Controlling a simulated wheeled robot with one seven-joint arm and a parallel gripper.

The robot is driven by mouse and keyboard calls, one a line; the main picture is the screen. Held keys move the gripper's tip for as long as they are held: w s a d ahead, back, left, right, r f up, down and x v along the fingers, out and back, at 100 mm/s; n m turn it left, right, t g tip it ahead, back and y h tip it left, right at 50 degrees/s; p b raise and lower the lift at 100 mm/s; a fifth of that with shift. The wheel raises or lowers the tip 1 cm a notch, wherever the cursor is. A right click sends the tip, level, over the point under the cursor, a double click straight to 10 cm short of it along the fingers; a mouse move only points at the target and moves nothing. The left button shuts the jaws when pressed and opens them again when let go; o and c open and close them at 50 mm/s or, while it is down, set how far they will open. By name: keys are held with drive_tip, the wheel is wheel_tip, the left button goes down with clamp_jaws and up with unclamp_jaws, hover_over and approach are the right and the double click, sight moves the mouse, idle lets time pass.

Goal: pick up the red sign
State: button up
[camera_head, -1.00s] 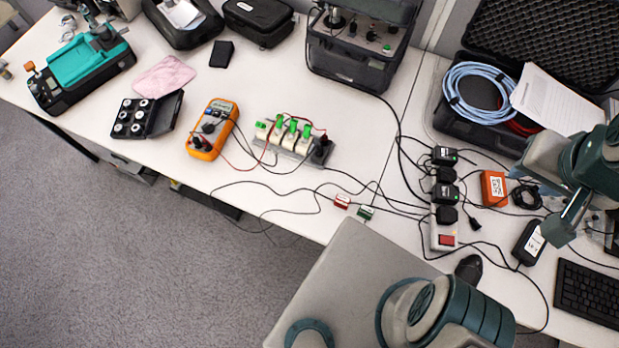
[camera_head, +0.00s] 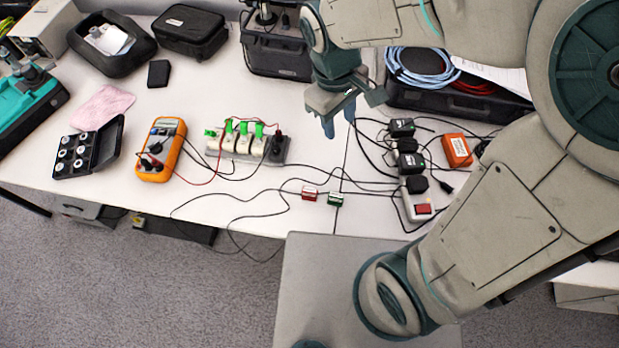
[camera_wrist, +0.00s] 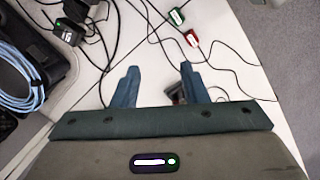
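The red sign (camera_head: 309,193) is a small red tag with a white edge, lying on the white table (camera_head: 240,205) near its front edge. It also shows in the wrist view (camera_wrist: 191,38), above the right fingertip. A similar green sign (camera_head: 336,199) lies just right of it in the head view, and at upper middle in the wrist view (camera_wrist: 176,16). My gripper (camera_head: 340,118) is above the table, behind the signs in the head view. Its two fingers are apart and empty in the wrist view (camera_wrist: 158,70).
Black cables run around the signs. A power strip (camera_head: 416,204) with black adapters (camera_head: 402,128) and an orange box (camera_head: 457,150) stand to the right. A switch block (camera_head: 245,148) and orange multimeter (camera_head: 160,150) stand to the left.

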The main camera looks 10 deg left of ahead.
drive_tip(key=s+a+f+n+h+b, duration=0.3)
drive_tip(key=a+f+n, duration=0.4)
drive_tip(key=a+f, duration=0.5)
hover_over(309, 189)
drive_tip(key=a, duration=0.2)
drive_tip(key=shift+g, duration=0.3)
wheel_tip(309, 189, down, 8)
drive_tip(key=shift+w+a+f, duration=0.1)
drive_tip(key=shift+w, duration=0.05)
drive_tip(key=shift+x, duration=2.9)
drive_tip(key=c, duration=0.8)
